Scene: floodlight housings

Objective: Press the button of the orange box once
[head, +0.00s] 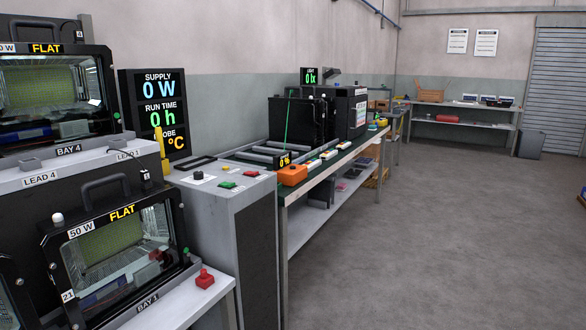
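The orange box (292,175) sits on the near front corner of the long green-topped bench (330,164), just past the grey control cabinet. It is small in the head view, and I cannot make out its button clearly. Neither of my grippers shows in the head view.
The grey cabinet (232,240) with green and red buttons stands before the bench. At left are floodlight housings (120,245) and a red block (204,278) on a white shelf. The floor (430,230) to the right is clear. A far table (463,124) stands at the back.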

